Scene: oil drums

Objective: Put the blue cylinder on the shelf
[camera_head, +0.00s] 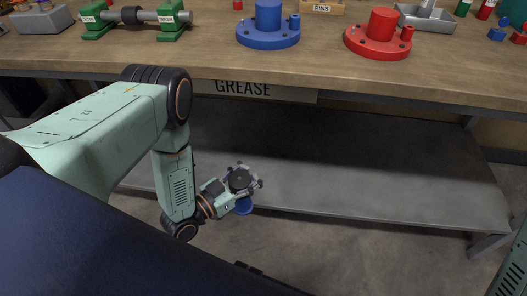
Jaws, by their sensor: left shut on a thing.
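My left gripper (243,181) hangs low in front of the workbench, near the front edge of the grey lower shelf (370,160). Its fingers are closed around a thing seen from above. A blue part (244,208) shows just below the fingers; it looks like the blue cylinder, mostly hidden by the gripper. The shelf is a flat, bare metal surface under the bench top. In the picture the gripper overlaps the shelf's front edge; I cannot tell its exact height over it. My right gripper is not in view.
The wooden bench top (320,66) overhangs the shelf. On it stand a blue flanged part (268,28), a red flanged part (380,38), a green-ended roller stand (133,18) and a grey tray (427,18). A GREASE label hangs under its edge. The shelf's middle and right are clear.

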